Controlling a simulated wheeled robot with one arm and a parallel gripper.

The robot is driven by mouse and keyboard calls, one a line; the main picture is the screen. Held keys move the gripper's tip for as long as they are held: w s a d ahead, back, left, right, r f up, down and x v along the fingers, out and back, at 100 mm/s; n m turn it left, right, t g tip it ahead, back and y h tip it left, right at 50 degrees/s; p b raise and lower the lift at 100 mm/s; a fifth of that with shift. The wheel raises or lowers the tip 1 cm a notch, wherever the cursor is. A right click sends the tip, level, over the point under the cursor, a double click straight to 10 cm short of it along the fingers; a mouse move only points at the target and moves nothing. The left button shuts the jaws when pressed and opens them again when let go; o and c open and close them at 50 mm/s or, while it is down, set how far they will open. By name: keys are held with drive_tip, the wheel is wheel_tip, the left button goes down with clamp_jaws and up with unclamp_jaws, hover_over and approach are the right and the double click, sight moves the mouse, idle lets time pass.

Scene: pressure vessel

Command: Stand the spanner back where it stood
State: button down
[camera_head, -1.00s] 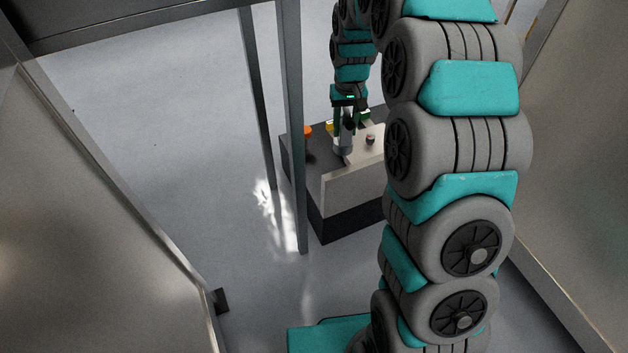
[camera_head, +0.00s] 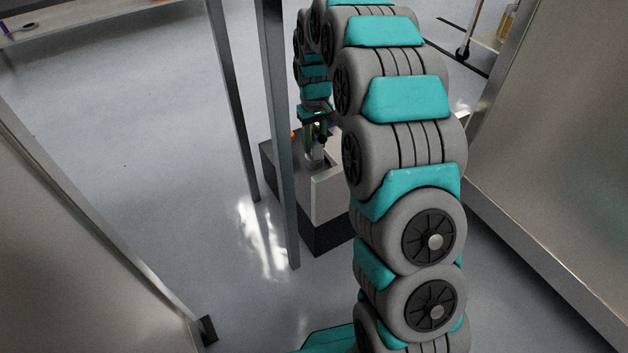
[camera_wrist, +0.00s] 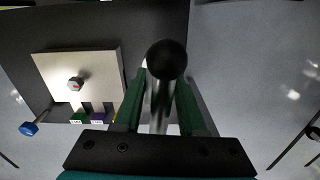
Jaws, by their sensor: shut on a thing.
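My gripper (camera_wrist: 162,88) has green fingers closed on the spanner (camera_wrist: 158,105), a metallic shaft whose dark round end (camera_wrist: 167,58) faces the wrist camera. In the head view my gripper (camera_head: 316,135) is small and far off, over the top of a stand (camera_head: 328,197) with a pale front panel and dark base. The spanner's lower end is hidden by its own round end and the fingers. I cannot tell whether it touches the stand.
In the wrist view, a pale plate (camera_wrist: 100,65) with a red-marked bolt (camera_wrist: 75,84) lies left of my gripper. A blue knob (camera_wrist: 29,129) and green (camera_wrist: 78,117) and purple (camera_wrist: 97,120) pieces are near it.

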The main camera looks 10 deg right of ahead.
drive_tip(key=shift+w+f+n+p, duration=0.15)
drive_tip(key=shift+f+n+p, duration=0.55)
drive_tip(key=shift+p, duration=0.4)
wheel_tip(320, 180, down, 10)
drive_tip(key=shift+f, duration=0.25)
drive_tip(key=shift+c, duration=2.4)
unclamp_jaws()
drive_tip(key=shift+f, duration=0.15)
